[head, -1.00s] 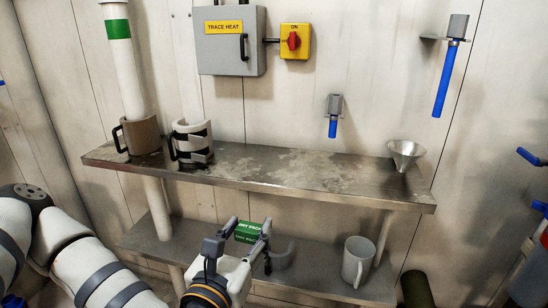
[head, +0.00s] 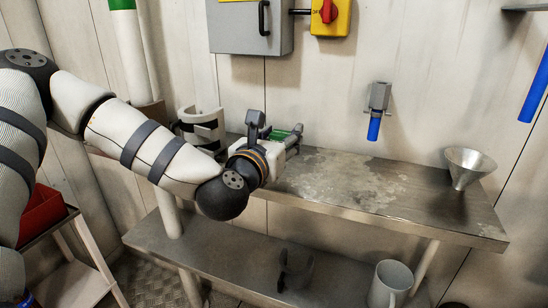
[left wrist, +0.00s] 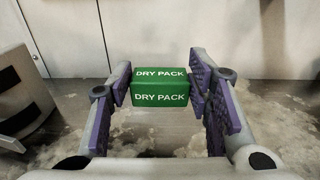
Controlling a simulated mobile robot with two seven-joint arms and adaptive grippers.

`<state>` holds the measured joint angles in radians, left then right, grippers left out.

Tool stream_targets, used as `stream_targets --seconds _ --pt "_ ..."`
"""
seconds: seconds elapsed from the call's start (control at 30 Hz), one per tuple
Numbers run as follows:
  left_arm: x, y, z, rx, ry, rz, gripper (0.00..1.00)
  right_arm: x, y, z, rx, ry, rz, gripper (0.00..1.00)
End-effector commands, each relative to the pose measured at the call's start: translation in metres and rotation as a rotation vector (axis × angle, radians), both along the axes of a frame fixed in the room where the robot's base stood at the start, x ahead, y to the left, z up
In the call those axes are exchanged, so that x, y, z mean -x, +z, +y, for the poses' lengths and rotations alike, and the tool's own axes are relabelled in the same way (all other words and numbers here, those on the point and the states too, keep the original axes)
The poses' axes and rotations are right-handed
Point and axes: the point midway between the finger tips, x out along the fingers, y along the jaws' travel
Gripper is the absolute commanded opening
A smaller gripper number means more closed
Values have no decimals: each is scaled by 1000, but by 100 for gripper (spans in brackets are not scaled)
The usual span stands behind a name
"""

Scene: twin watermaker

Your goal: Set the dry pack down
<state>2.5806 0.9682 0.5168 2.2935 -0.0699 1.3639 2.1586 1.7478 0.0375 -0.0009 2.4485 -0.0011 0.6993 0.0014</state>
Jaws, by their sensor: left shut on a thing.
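The dry pack (left wrist: 160,88) is a small green box with white lettering. In the left wrist view it sits between the purple-padded fingers of my left gripper (head: 276,132), which is shut on it. In the head view only a strip of the green pack (head: 280,135) shows behind the gripper. The gripper is over the left part of the steel upper shelf (head: 350,185), close to the wall. I cannot tell whether the pack touches the shelf. My right gripper is not in view.
A white banded cuff (head: 200,125) stands just left of the gripper. A metal funnel (head: 467,167) is at the shelf's right end; the shelf between is clear. A blue-handled valve (head: 375,112) juts from the wall. A mug (head: 389,285) and a dark curved piece (head: 296,269) are on the lower shelf (head: 235,262).

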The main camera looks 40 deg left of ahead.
Motion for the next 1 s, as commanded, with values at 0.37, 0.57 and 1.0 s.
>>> stream_targets --seconds 0.37,0.57,1.0 --pt "-11 -57 20 -2 -2 11 18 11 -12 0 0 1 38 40" --pt "-10 -59 20 0 -2 -1 18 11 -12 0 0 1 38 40" --pt "-10 -62 20 0 -2 0 66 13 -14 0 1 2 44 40"
